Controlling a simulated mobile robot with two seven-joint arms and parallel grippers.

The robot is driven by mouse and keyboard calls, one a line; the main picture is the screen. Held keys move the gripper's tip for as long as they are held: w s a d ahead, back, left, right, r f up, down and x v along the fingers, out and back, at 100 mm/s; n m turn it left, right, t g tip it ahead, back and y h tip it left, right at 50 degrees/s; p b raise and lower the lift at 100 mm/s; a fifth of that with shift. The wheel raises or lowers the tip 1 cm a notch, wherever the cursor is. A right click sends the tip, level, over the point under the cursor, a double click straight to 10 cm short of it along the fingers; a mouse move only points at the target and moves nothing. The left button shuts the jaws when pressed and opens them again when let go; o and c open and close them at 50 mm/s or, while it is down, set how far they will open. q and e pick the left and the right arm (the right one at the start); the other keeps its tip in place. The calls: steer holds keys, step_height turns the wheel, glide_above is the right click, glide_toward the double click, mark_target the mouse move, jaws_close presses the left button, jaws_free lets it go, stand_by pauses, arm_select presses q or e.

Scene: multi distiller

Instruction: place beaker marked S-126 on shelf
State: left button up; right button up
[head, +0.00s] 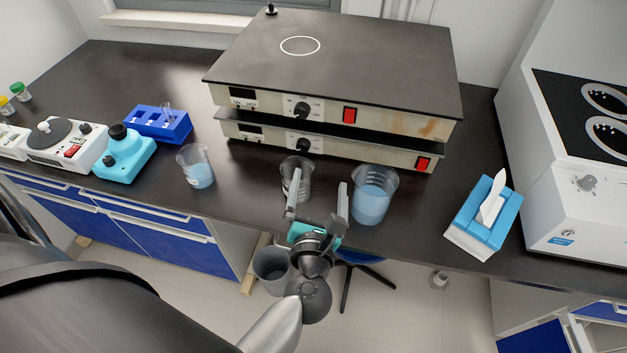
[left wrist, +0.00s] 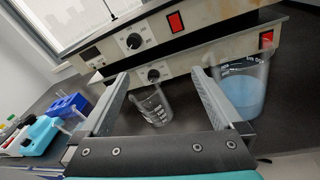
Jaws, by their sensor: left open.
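Three beakers stand upright on the dark bench. A small one with blue liquid (head: 199,175) is at left, a clear, seemingly empty one (head: 303,172) is in the middle, and a larger one with blue liquid (head: 371,204) is at right. My left gripper (head: 317,195) is open in front of the middle beaker. In the left wrist view, this beaker (left wrist: 153,106) appears between the open fingers (left wrist: 158,78), beyond them. The right beaker (left wrist: 243,91) shows there behind the right finger. I cannot read S-126 on any beaker. I cannot make out a shelf. My right gripper is out of view.
Two stacked hot plates (head: 340,75) stand close behind the beakers. A blue tube rack (head: 158,125) and a turquoise device (head: 124,154) are at left. A tissue box (head: 484,220) and a white machine (head: 575,195) are at right. The bench's front edge is near the gripper.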

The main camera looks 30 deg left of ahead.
arm_select(q)
step_height(320, 180, down, 4)
steer(key=s+a+n+g+y, duration=0.2)
steer(key=a+n+g, duration=0.15)
steer(key=n, duration=0.25)
glide_toward(295, 163)
steer(key=x, duration=0.4)
steer(key=shift+w+a+f, duration=0.1)
steer(key=shift+w, duration=0.1)
steer(key=shift+b+x, duration=0.55)
steer(key=shift+x, duration=2.05)
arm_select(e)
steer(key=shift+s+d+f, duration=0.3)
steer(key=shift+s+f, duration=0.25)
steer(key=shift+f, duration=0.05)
arm_select(q)
steer(key=c, duration=1.2)
